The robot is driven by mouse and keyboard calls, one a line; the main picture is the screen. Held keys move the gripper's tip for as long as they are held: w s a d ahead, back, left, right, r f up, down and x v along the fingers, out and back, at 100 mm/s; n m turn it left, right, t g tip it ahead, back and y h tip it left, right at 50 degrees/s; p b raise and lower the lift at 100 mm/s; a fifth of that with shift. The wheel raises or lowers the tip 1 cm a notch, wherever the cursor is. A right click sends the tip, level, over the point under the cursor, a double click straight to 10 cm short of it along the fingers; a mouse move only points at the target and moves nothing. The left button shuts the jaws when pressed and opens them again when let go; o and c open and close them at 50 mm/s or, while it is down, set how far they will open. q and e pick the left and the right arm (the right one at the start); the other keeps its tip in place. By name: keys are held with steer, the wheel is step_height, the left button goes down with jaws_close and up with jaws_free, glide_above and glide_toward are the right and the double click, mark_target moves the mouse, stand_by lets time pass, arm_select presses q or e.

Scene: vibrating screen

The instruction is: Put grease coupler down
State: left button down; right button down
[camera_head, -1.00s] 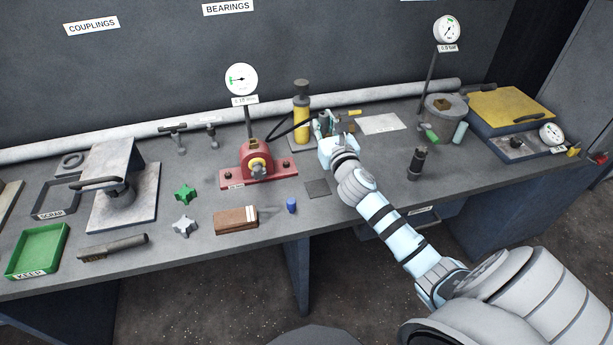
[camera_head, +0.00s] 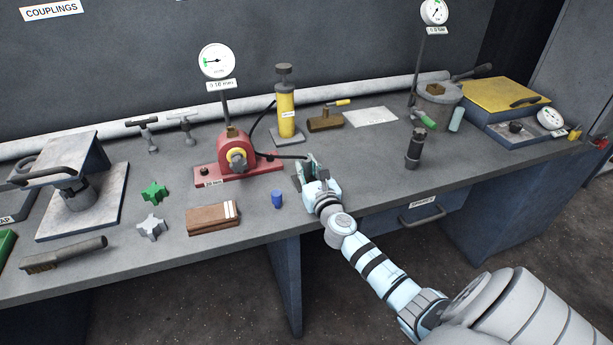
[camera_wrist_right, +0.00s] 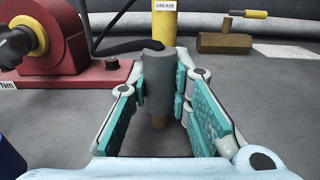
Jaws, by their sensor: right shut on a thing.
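The grease coupler (camera_wrist_right: 158,85) is a grey cylinder with a brass-coloured tip at its lower end. My right gripper (camera_head: 308,168) is shut on it, with teal finger pads on both sides, as the right wrist view shows. The coupler is upright, over the bench in front of the red fixture's right end; I cannot tell whether its tip touches anything. A black hose (camera_wrist_right: 124,49) runs to the coupler's top from the direction of the yellow grease pump (camera_head: 286,112). A dark square pad (camera_head: 296,183) is mostly hidden by the gripper. My left gripper is not in view.
The red fixture (camera_head: 209,176) stands left of the gripper. A blue cap (camera_head: 277,199) and a wooden block (camera_head: 213,219) lie to the front left. A dark cylinder (camera_head: 414,149) stands to the right. The bench between it and the gripper is clear.

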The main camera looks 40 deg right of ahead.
steer(key=shift+r, duration=0.2)
steer(key=shift+f, duration=0.2)
steer(key=c, duration=1.5)
jaws_free()
steer(key=shift+r, duration=0.15)
steer(key=shift+s+r, duration=0.1)
steer(key=p+v, duration=0.1)
steer(key=v, duration=1.1)
